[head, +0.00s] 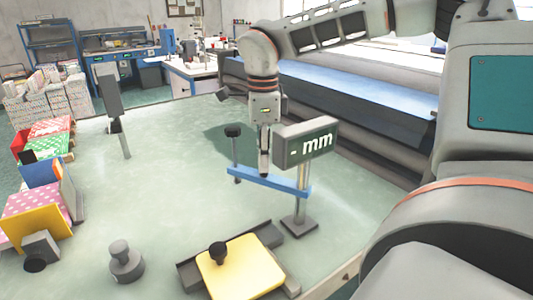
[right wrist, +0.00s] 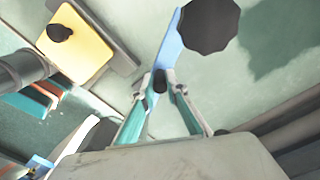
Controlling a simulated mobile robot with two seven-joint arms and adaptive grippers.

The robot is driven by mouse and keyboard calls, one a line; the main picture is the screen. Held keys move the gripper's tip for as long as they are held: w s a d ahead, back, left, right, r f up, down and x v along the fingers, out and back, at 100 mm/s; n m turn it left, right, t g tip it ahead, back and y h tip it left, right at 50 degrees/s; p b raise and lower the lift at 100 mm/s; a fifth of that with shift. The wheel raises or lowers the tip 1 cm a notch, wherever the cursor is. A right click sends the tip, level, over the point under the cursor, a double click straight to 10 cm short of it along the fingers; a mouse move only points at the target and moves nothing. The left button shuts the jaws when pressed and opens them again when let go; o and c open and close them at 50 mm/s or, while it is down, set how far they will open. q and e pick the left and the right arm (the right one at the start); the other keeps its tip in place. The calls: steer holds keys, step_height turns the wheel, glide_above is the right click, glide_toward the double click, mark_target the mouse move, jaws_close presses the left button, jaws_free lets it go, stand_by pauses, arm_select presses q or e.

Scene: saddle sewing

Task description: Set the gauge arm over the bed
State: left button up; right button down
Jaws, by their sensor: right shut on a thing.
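The gauge arm (head: 282,187) is a blue bar running out to the left from a grey post on a stand (head: 300,222). A dark-knobbed spindle (head: 233,131) passes through its free end. The bed (head: 190,278) is a dark grey tray nearer the front, with a yellow panel (head: 245,272) lying on it. The blue bar is behind the bed, not above it. My right gripper (head: 264,170) points down at the bar. In the right wrist view its fingers (right wrist: 162,88) are closed on a dark peg on the gauge arm (right wrist: 170,50). My left gripper is out of view.
A "- mm" display (head: 306,143) stands above the gauge post. A black knob (head: 218,252) sits on the yellow panel. A grey knobbed piece (head: 125,262) stands left of the bed. Colourful folded pieces (head: 38,215) line the left edge. The table's middle (head: 170,190) is clear.

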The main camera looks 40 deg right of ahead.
steer(key=shift+s+a+n, duration=0.35)
steer(key=shift+a+n, duration=0.5)
steer(key=shift+n, duration=0.25)
steer(key=c, duration=2)
jaws_free()
steer(key=shift+r, duration=0.15)
step_height(320, 180, up, 12)
steer(key=shift+f, duration=0.1)
